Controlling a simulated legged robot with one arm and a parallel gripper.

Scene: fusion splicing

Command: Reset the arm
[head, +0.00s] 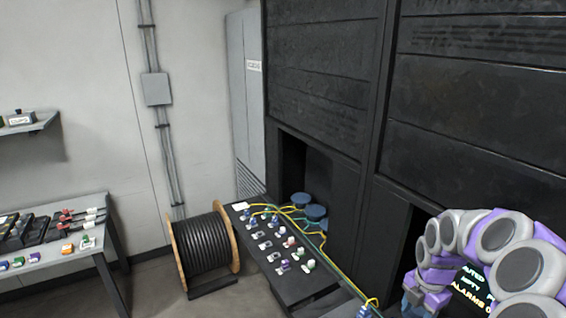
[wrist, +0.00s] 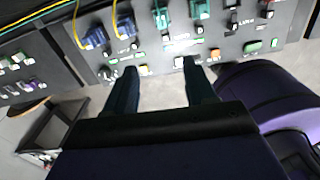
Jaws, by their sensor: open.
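My arm, purple and grey, shows at the lower right of the head view, folded in a curve in front of the dark cabinet. My gripper (head: 412,294) is at its end, low and partly cut off by the picture edge. In the wrist view my gripper (wrist: 158,80) shows two dark fingers set well apart, with nothing between them but floor. A panel (wrist: 222,50) with several small connectors lies beyond the fingertips. I cannot tell whether the fingers touch it.
A dark bench (head: 297,289) with small connectors and yellow cables stands in the middle. A black cable reel (head: 207,250) stands beside it. A grey table (head: 62,262) with tools is at left. A screen (head: 470,290) shows partly behind my arm. Floor between table and reel is clear.

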